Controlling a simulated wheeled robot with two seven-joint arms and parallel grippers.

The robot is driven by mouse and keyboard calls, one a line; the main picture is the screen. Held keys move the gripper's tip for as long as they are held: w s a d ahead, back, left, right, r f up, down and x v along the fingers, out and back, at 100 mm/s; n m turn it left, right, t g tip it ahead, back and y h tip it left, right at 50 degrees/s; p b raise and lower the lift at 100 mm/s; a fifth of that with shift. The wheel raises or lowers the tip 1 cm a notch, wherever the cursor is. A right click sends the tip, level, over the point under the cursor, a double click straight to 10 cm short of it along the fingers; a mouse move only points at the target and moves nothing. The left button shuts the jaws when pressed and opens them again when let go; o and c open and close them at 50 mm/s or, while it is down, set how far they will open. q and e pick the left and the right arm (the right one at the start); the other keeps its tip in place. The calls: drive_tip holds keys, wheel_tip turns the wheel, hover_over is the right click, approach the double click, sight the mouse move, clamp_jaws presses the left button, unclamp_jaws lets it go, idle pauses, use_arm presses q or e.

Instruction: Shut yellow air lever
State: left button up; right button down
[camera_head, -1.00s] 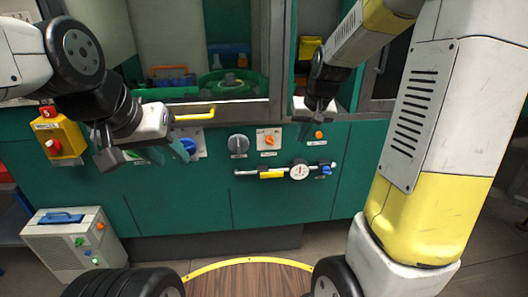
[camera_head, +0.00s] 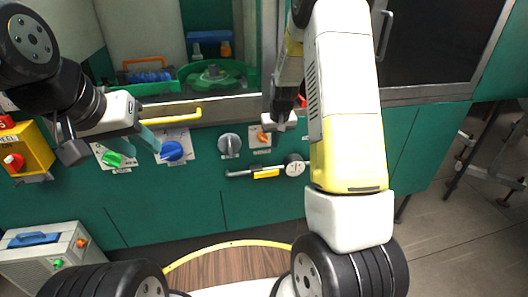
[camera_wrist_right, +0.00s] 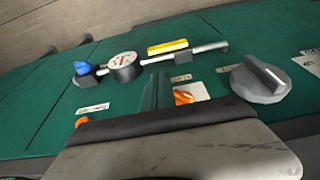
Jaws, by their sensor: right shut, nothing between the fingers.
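The yellow air lever (camera_head: 266,174) lies along the thin metal pipe (camera_head: 238,174) on the green cabinet front, left of the round gauge (camera_head: 294,165). In the right wrist view the yellow lever (camera_wrist_right: 167,47) shows beyond the fingers, parallel to the pipe (camera_wrist_right: 210,47). My right gripper (camera_head: 280,122) is shut and empty, above the lever near the orange switch; its fingers (camera_wrist_right: 155,92) also show in the wrist view, apart from the lever. My left gripper (camera_head: 148,138) hangs by the blue knob; its finger gap is unclear.
A grey knob (camera_head: 229,144), orange switch (camera_head: 264,137), blue knob (camera_head: 171,151) and green knob (camera_head: 112,159) line the panel. A blue valve handle (camera_wrist_right: 83,68) sits beyond the gauge. A yellow handle (camera_head: 182,115) juts out above. The cabinet front below the pipe is clear.

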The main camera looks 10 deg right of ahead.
hover_over(266, 174)
drive_tip(key=d, duration=0.3)
wheel_tip(266, 174, down, 12)
drive_tip(key=shift+a+f, duration=0.1)
drive_tip(key=shift+f, duration=0.7)
